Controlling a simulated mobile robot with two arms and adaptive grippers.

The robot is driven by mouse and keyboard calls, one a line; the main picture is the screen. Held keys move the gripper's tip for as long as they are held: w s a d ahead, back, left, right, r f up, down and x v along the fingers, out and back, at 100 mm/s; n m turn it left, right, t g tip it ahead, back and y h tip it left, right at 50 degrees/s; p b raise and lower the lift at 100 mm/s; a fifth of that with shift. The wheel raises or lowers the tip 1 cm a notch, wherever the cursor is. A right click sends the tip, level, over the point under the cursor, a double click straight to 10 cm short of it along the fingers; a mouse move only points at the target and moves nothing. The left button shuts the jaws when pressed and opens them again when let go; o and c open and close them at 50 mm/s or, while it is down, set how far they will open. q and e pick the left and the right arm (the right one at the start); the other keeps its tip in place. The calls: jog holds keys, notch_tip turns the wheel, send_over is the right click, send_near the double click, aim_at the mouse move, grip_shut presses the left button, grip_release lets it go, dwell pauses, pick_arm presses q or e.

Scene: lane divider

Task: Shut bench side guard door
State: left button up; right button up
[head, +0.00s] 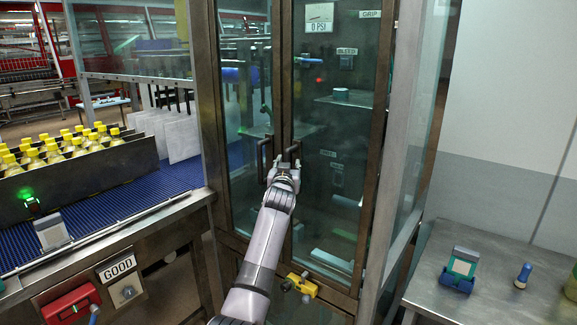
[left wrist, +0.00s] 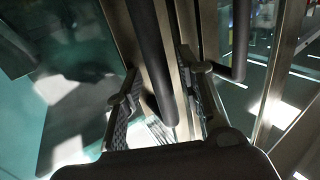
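The guard cabinet has two framed glass doors, a left door (head: 238,100) and a right door (head: 335,125), with dark upright handles at their meeting edges. They look nearly closed; I cannot tell if a small gap stands between them. The left handle (head: 262,162) and right handle (head: 293,150) show in the head view. My left gripper (head: 286,166) is at the right handle. In the left wrist view its two fingers (left wrist: 163,103) are apart, with a dark handle bar (left wrist: 152,60) between them; the other handle (left wrist: 240,42) is to the right. My right gripper is not in view.
A blue conveyor (head: 110,210) with yellow-capped bottles (head: 60,148) is on the left. A yellow valve (head: 302,285) sits low at the cabinet's front. A metal bench (head: 490,300) on the right holds a teal device (head: 462,267) and a blue-handled stamp (head: 523,275).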

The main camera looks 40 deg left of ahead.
pick_arm(q)
jog(key=v, duration=1.2)
dwell(0.5)
